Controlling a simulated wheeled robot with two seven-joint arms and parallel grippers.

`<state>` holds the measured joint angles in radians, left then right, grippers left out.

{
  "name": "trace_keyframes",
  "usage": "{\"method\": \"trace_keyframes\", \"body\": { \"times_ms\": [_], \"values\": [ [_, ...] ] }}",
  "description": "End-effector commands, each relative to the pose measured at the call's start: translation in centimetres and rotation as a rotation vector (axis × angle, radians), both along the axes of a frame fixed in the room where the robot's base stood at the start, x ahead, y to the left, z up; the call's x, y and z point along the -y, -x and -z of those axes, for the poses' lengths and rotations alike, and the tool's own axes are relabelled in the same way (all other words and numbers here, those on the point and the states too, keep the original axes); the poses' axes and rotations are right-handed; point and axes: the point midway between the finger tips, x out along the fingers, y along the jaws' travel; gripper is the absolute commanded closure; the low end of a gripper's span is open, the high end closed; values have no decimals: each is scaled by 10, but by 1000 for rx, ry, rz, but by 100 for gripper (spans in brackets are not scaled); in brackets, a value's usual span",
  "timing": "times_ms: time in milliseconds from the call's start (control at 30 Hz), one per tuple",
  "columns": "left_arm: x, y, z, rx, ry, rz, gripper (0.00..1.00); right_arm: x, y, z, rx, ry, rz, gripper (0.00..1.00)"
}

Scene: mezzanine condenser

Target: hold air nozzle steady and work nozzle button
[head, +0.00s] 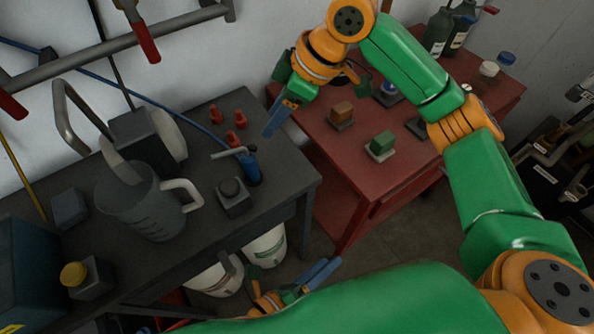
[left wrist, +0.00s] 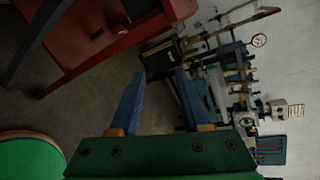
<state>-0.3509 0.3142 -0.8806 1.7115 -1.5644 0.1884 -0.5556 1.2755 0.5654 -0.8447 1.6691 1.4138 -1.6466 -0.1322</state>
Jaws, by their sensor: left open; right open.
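The air nozzle (head: 252,166) has a blue body and a grey metal spout pointing left. It is at the right part of the dark workbench in the head view, with a blue hose (head: 192,126) leading toward it. Its button cannot be made out. My right gripper (head: 270,132) is open, its blue fingers pointing down just above and right of the nozzle, apart from it. My left gripper (head: 330,266) is low in front of the bench, below and right of the nozzle. In the left wrist view its blue fingers (left wrist: 160,85) are wide apart with nothing between them.
A dark block with a round knob (head: 232,196) stands just below the nozzle. A grey jug (head: 145,203) is to the left. A red cart (head: 335,163) with small blocks stands at right; white buckets (head: 266,244) sit below the bench.

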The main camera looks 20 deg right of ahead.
Motion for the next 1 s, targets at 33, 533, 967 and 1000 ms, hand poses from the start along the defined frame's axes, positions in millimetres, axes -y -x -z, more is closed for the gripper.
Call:
{"method": "trace_keyframes", "body": {
  "times_ms": [33, 533, 967, 1000],
  "values": [
    [-4, -32, -20, 60, 22, -122, 53, 0, 0, 0, 0, 0, 0, 50],
    [-131, -171, -140, 278, 150, -1015, 53, 0, 0, 0, 0, 0, 0, 50],
    [-124, -234, -140, 276, 148, -1014, 53, 0, 0, 0, 0, 0, 0, 50],
    [-124, -235, -140, 276, 148, -1014, 53, 0, 0, 0, 0, 0, 0, 50]
  ]
}}
